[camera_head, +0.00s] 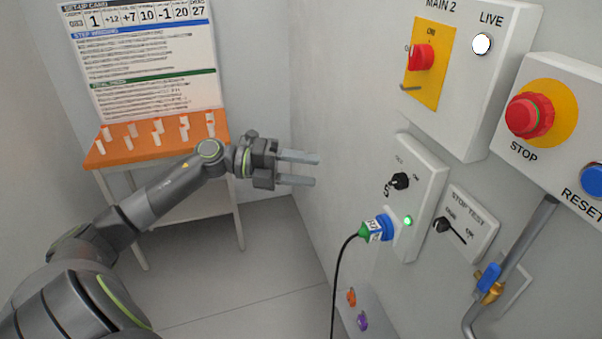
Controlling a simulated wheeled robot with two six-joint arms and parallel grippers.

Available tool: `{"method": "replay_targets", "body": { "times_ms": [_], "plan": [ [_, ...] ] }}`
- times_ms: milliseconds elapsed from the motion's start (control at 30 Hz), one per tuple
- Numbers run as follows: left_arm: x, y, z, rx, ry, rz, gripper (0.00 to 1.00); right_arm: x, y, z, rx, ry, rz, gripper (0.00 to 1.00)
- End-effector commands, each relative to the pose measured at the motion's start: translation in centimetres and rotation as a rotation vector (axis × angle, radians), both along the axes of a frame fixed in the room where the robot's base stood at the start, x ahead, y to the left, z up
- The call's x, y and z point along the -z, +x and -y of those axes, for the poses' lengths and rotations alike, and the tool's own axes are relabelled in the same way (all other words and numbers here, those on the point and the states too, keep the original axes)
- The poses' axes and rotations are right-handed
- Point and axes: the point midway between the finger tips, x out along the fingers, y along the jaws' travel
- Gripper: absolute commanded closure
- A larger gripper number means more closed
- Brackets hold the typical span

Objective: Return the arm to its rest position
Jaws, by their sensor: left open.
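My left arm (160,190) comes in from the lower left and reaches out toward the middle of the view. Its left gripper (317,170) is open, with the two fingers apart and nothing between them. The fingers point right toward the wall panels and appear clear of them, in front of the grey wall. My right gripper does not show.
An orange-topped table (130,155) with several small white pieces stands behind my arm, below a set-up card (145,60). The right wall holds a red stop button (527,115), a yellow-backed switch (428,60), a blue plug (380,228) with a black cable, and a pipe valve (489,280).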

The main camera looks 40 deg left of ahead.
Motion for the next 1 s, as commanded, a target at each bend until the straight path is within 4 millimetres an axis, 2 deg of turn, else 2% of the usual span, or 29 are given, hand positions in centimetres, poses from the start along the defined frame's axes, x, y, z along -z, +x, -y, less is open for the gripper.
{"method": "replay_targets", "body": {
  "times_ms": [667,767,867,967,1000],
  "plan": [
    [0.0,-0.2,-0.4,-0.001,-0.002,-0.001,0.46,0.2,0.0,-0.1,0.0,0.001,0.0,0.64],
    [0.7,0.3,-1.0,-0.034,-0.041,-0.019,0.46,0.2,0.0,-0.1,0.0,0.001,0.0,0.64],
    [3.2,1.9,-3.0,-0.148,-0.166,-0.075,0.46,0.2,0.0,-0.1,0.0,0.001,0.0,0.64],
    [8.6,3.6,-6.5,-0.347,-0.353,-0.18,0.46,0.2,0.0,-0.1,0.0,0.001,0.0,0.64],
    [11.2,4.0,-8.0,-0.436,-0.426,-0.228,0.46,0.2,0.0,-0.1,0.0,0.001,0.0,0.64]
  ]
}}
